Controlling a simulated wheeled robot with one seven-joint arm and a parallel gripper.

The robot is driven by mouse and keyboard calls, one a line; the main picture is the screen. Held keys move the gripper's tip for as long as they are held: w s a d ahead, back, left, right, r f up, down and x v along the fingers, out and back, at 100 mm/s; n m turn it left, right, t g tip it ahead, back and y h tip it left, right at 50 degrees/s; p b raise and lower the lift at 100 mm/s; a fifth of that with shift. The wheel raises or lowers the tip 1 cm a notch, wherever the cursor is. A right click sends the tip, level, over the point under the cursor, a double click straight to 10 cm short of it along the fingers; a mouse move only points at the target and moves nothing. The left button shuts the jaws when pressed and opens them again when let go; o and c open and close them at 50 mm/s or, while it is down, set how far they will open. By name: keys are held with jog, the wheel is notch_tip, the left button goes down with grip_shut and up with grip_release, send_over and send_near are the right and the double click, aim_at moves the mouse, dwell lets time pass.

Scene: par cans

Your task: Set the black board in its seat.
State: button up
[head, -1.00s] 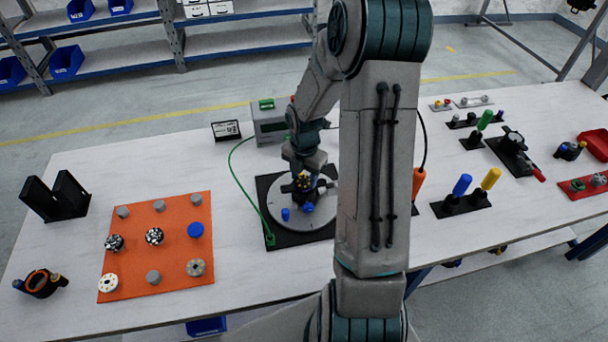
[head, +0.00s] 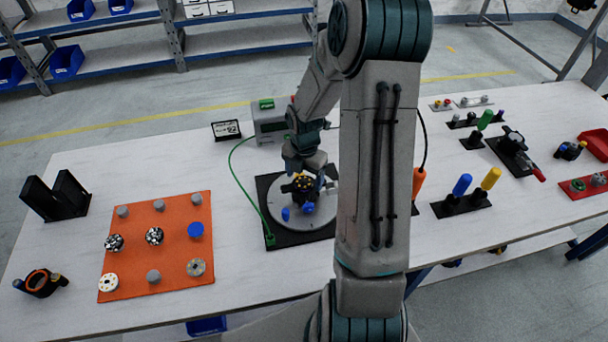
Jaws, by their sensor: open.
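Two round black boards with white dots lie on the orange mat (head: 140,205), one at its left edge (head: 114,242) and one near its middle (head: 154,236). A small dark can with yellow on top (head: 304,187) stands on the round grey turntable (head: 276,208). My gripper (head: 306,171) is open just above and behind this can, close to its top. The can's inside is too small to make out, so I cannot tell whether a board sits in it.
Grey, blue and pale discs share the mat. A black slotted stand (head: 55,196) and a dark ring-shaped holder (head: 40,283) are at the left. A grey box (head: 270,125) stands behind the turntable. Blue and yellow handled tools (head: 461,187) are at the right. My arm hides the table's middle.

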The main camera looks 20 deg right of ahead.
notch_tip(320, 180, up, 14)
dwell(0.6)
jog(key=shift+f, duration=0.1)
jog(key=s+a+r+m+t, duration=0.1)
jog(key=s+a+r+m, duration=0.3)
jog(key=s+m, duration=0.5)
jog(key=s+a+r+m+t, duration=0.2)
jog(key=s+a+r+m, duration=0.2)
jog(key=s+m, duration=0.4)
jog(key=a+m, duration=0.1)
jog(key=m, duration=0.6)
jog(key=shift+s+a+r+t, duration=0.3)
jog(key=shift+s, duration=0.1)
